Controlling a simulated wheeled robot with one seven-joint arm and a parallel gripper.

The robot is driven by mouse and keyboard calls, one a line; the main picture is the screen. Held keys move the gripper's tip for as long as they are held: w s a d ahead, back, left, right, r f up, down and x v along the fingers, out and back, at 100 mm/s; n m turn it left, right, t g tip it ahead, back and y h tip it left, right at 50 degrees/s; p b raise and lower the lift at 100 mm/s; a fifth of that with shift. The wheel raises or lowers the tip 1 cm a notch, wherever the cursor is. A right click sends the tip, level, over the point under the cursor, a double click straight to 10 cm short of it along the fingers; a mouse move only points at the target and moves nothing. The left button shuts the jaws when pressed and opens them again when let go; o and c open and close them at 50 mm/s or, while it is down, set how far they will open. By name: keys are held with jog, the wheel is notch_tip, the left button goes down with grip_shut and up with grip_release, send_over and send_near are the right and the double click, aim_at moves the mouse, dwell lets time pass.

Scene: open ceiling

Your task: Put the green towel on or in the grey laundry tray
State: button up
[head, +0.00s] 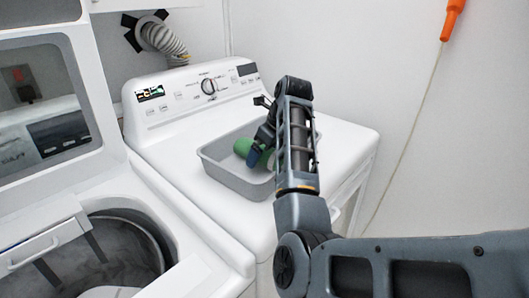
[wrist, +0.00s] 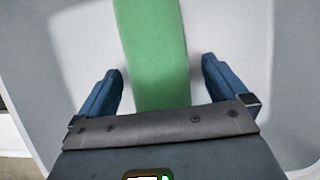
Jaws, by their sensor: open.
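The green towel (head: 254,152), a rolled shape, lies inside the grey laundry tray (head: 239,184) on top of the white dryer. In the wrist view the towel (wrist: 151,50) runs down between the two blue fingers, with a gap on each side. My gripper (head: 257,156) is over the tray at the towel, pointing down into it. In the wrist view my gripper (wrist: 161,88) is open, its fingers apart from the towel. The pale tray floor (wrist: 218,38) shows around the towel. My arm hides the right part of the tray in the head view.
The dryer (head: 180,172) has a control panel at its back, with free room on its top around the tray. An open washer (head: 110,240) stands at the left. A vent hose (head: 165,40) is behind, and an orange-handled cord (head: 452,18) hangs at the right wall.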

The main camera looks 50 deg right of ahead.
jog(key=p+v, duration=0.1)
jog(key=v, duration=0.4)
jog(key=p+v, duration=0.1)
jog(key=v, duration=0.4)
jog(key=shift+w+a+r+p, duration=0.1)
jog(key=shift+r+p, duration=0.25)
jog(key=shift+r, duration=0.05)
jog(key=shift+s+r+p, duration=0.25)
jog(key=shift+r+p, duration=0.2)
jog(key=shift+p, duration=0.05)
jog(key=shift+s+r, duration=0.1)
jog(key=shift+s, duration=0.15)
